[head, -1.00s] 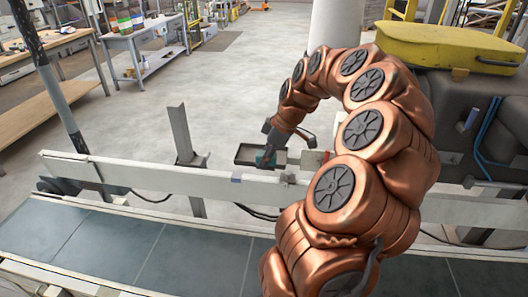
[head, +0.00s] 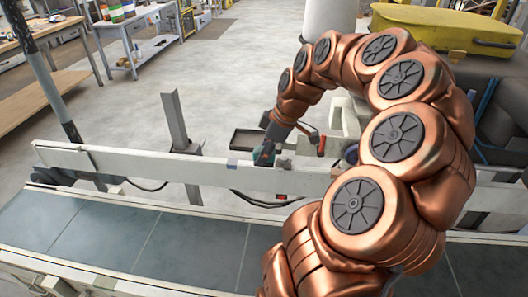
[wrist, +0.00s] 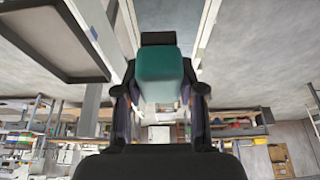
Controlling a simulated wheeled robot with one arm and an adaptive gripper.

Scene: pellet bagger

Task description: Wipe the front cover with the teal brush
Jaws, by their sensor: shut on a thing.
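My gripper (head: 265,156) is shut on the teal brush (wrist: 160,75). The wrist view shows its teal block between the two fingers, with a dark part beyond it. In the head view only a small teal patch (head: 260,160) shows at the fingertips, just beyond the white rail and partly hidden. The gripper hangs beside the right front of a shallow dark tray. I cannot tell which surface is the front cover; a pale machine part (head: 345,120) behind my arm is mostly hidden.
The dark tray (head: 237,140) also shows in the wrist view (wrist: 55,77). A grey post (head: 177,120) stands left of the tray. A yellow lid (head: 450,28) tops a dark machine at right. Open floor lies behind.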

